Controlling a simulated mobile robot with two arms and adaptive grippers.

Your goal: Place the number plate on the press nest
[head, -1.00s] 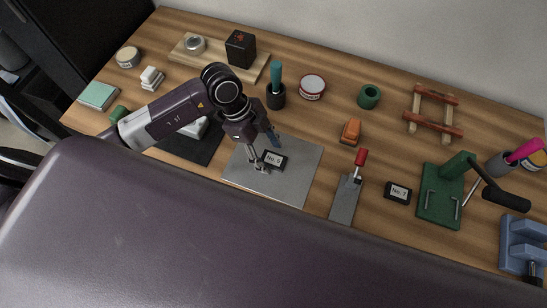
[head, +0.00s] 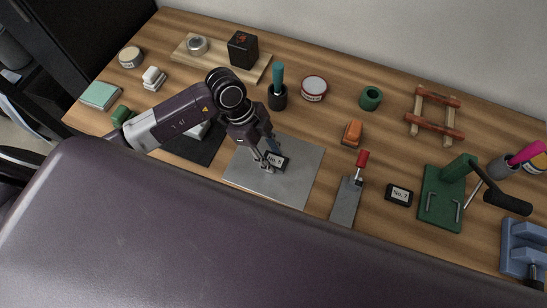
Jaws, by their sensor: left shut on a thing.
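A small black number plate with a white label (head: 277,160), its text seeming to read "No. 6", is at my left gripper (head: 269,163). The gripper is shut on it over a grey metal sheet (head: 297,187). I cannot tell whether the plate touches the sheet. A second black plate, "No. 7" (head: 399,195), lies on the wood to the right. A green press (head: 440,203) with a black-handled lever stands at the right; two small metal rods show on its base, which holds no plate. My right gripper is not in view.
A red-handled flat tool (head: 347,198) lies between the grey sheet and the No. 7 plate. An orange block (head: 352,132), a green ring (head: 371,98) and a wooden frame (head: 433,111) stand behind. A blue fixture (head: 522,245) is at the right edge.

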